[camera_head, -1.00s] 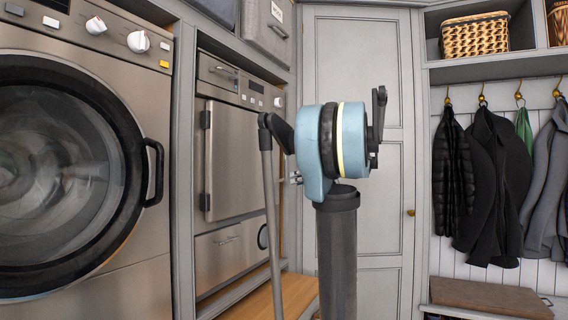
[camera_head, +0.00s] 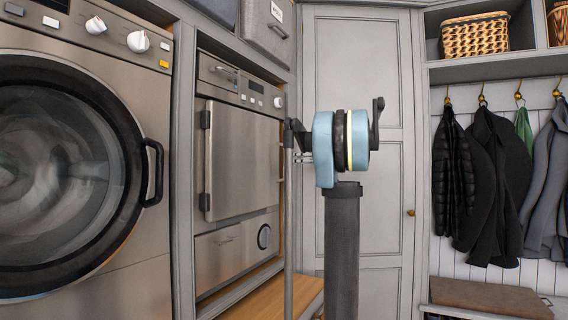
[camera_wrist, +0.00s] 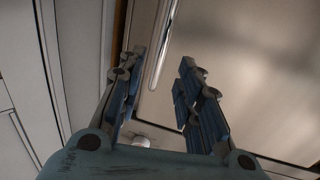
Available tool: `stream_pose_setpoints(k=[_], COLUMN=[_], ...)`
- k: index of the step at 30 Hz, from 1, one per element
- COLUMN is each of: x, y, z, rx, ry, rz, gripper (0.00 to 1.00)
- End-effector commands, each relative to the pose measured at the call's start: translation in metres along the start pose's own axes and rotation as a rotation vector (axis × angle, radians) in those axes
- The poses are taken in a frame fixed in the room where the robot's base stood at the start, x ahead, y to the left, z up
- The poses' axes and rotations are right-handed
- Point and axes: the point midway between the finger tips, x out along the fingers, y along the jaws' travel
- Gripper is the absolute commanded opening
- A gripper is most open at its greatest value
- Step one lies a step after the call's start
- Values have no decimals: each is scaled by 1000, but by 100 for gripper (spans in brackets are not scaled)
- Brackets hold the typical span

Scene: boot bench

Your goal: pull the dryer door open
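The dryer seems to be the steel front-loader (camera_head: 240,155) with a square, flat door, left of centre in the head view; its door looks shut. In the wrist view the door panel (camera_wrist: 240,70) fills the right side, with a bright bar handle (camera_wrist: 161,45) along its left edge. My gripper (camera_wrist: 159,68) is open and empty, its two fingers apart. The handle appears in line with the gap between the fingertips; whether it lies between them in depth I cannot tell. In the head view my arm hides part of the handle side.
A machine with a round glass door (camera_head: 60,175) and a black handle (camera_head: 153,172) stands at the left. A grey cupboard door (camera_head: 390,200) is behind my arm. Coats (camera_head: 488,185) hang at the right above a bench cushion (camera_head: 490,297). A wooden ledge (camera_head: 265,300) lies below the dryer.

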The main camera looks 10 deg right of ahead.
Motion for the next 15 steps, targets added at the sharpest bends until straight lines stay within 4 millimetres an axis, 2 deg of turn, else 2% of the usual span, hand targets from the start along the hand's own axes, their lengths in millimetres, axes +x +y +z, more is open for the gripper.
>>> stream_pose_setpoints(k=[6,15], x=[40,79], y=[-1,-1], z=[0,0], rx=[0,0], ry=[0,0], rz=[-4,-2], gripper=[32,32])
